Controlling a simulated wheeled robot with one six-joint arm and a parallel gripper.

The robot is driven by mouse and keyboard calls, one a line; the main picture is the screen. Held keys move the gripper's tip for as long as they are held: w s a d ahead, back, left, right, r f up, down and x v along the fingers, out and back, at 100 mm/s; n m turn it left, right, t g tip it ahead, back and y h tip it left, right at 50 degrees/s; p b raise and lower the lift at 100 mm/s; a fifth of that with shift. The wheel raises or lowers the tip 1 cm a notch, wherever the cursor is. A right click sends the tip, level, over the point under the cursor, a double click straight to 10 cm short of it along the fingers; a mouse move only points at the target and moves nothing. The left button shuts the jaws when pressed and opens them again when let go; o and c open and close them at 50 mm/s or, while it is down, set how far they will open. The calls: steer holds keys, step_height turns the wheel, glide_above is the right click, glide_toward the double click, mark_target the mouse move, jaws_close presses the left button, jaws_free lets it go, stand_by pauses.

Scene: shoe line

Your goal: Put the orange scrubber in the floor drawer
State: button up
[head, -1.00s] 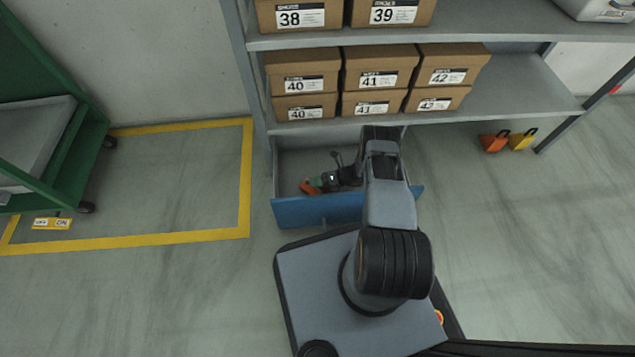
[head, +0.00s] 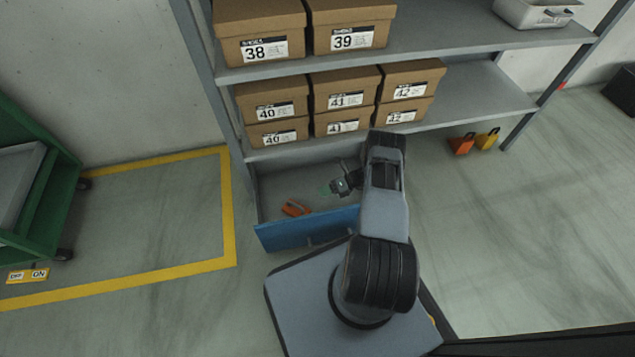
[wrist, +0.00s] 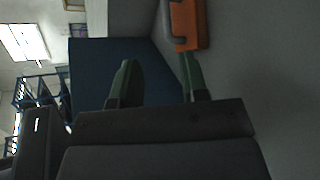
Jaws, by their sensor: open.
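The orange scrubber (head: 297,207) lies on the floor of the open floor drawer, near its left front corner. The drawer has a blue front (head: 306,229) and is pulled out under the lowest shelf. My gripper (head: 327,190) is over the drawer, to the right of the scrubber and apart from it. In the wrist view my gripper's two green fingers (wrist: 156,82) are spread with nothing between them. The scrubber (wrist: 196,24) shows there beyond the right finger, with its grey handle. The drawer's blue front also shows in the wrist view (wrist: 95,65).
Shoe boxes (head: 344,90) stand on the shelves above the drawer. Orange and yellow objects (head: 462,144) sit on the floor at the right, under the rack. A green cart (head: 40,190) stands at the left by yellow floor tape (head: 228,205). Open floor lies right of my base.

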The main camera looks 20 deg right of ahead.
steer(key=a+r+n+g+h, duration=0.3)
steer(key=r+n, duration=0.5)
steer(key=r, duration=0.5)
steer(key=a+r+n+g+h, duration=0.25)
steer(key=r+n, duration=0.55)
steer(key=r, duration=0.5)
steer(key=s+a+r+n+t+h, duration=0.2)
steer(key=s+r+n+h, duration=0.1)
steer(key=s+r+n, duration=0.5)
steer(key=s+a+r+n+t+h, duration=0.3)
steer(key=s+r+n+h, duration=0.1)
steer(key=s+r+n, duration=0.4)
steer(key=shift+s+a+r+n, duration=0.15)
steer(key=shift+a+r+n, duration=0.1)
steer(key=shift+r+n, duration=0.5)
steer(key=shift+r, duration=0.1)
